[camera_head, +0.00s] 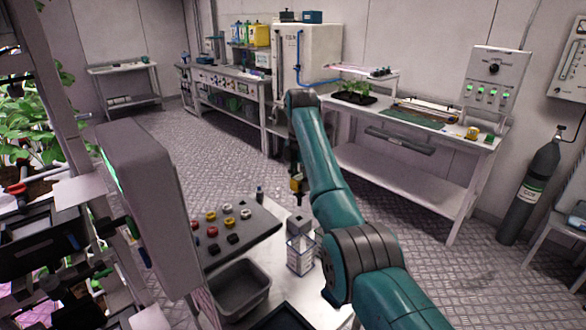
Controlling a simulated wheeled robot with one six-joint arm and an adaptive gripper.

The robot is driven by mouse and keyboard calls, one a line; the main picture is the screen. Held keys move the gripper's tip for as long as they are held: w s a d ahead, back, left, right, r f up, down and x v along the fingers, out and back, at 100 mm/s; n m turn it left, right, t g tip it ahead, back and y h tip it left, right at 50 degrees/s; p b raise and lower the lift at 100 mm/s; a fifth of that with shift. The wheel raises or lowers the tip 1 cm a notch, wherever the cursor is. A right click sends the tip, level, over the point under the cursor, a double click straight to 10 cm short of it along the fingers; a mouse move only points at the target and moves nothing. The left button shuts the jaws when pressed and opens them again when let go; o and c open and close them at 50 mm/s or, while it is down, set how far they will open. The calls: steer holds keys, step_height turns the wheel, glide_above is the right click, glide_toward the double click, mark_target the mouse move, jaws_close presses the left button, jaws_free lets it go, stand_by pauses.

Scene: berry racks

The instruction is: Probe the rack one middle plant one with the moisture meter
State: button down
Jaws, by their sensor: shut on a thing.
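My gripper (295,172) hangs at the end of my teal arm, partly hidden behind the forearm. It is shut on a small yellow and dark thing (297,184) that looks like the moisture meter, held above the white cart top. The meter's details are too small to make out. Leafy green plants (18,130) grow in a rack (52,85) at the left edge, well away from my gripper. I cannot tell which of them is the middle plant one.
A grey board with red, yellow and black knobs (228,222), a grey bin (238,285) and a white bottle or box (300,252) are on the cart top. A bench with a seedling tray (352,98) stands behind. A gas cylinder (530,190) stands right. The middle floor is clear.

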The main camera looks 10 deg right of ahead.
mark_target(300, 194)
steer(key=shift+f, duration=2.65)
steer(key=c, duration=0.7)
jaws_free()
